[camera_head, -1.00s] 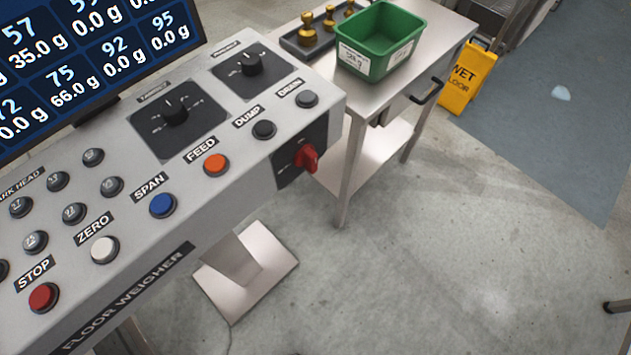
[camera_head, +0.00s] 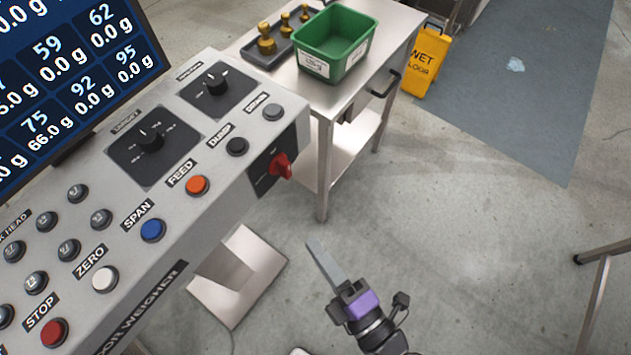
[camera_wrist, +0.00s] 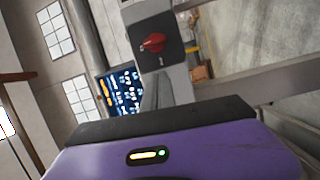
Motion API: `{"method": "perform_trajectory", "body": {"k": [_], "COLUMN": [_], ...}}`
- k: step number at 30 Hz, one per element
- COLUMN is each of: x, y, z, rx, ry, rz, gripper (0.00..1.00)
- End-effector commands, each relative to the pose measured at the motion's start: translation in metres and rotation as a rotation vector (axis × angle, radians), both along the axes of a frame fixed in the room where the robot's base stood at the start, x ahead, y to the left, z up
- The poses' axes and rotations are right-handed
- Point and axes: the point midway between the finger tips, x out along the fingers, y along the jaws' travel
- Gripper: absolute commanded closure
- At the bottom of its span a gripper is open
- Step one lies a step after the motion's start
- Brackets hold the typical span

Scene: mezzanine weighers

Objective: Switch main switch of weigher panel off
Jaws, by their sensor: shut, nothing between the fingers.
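The weigher panel (camera_head: 215,215) is a grey sloped console at the left in the head view. Its main switch (camera_head: 281,166) is a red rotary handle on a black plate at the panel's right end face. The red switch (camera_wrist: 153,43) also shows near the top middle of the wrist view, with its handle lying roughly sideways there. My gripper (camera_head: 324,262) is shut and empty, below and to the right of the switch, clear of it, over the floor. In the wrist view its fingers (camera_wrist: 157,90) point toward the panel end.
A steel table (camera_head: 296,84) with a green bin (camera_head: 336,44) and brass weights (camera_head: 266,40) stands just behind the panel end. A yellow wet-floor sign (camera_head: 425,62) stands beyond it. A stand leg (camera_head: 600,290) is at the right. Open floor lies between.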

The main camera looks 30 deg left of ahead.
Motion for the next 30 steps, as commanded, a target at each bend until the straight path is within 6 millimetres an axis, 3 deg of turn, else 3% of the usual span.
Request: {"method": "perform_trajectory", "body": {"k": [4, 20, 30], "x": [0.001, 0.004, 0.024], "y": [0.022, 0.033, 0.091], "z": [-0.005, -0.007, -0.005], "rx": [-0.060, -0.070, -0.069], "ry": [-0.062, -0.073, -0.073], "rz": [0.067, 0.075, 0.076], "gripper": [1.00, 1.00, 1.00]}}
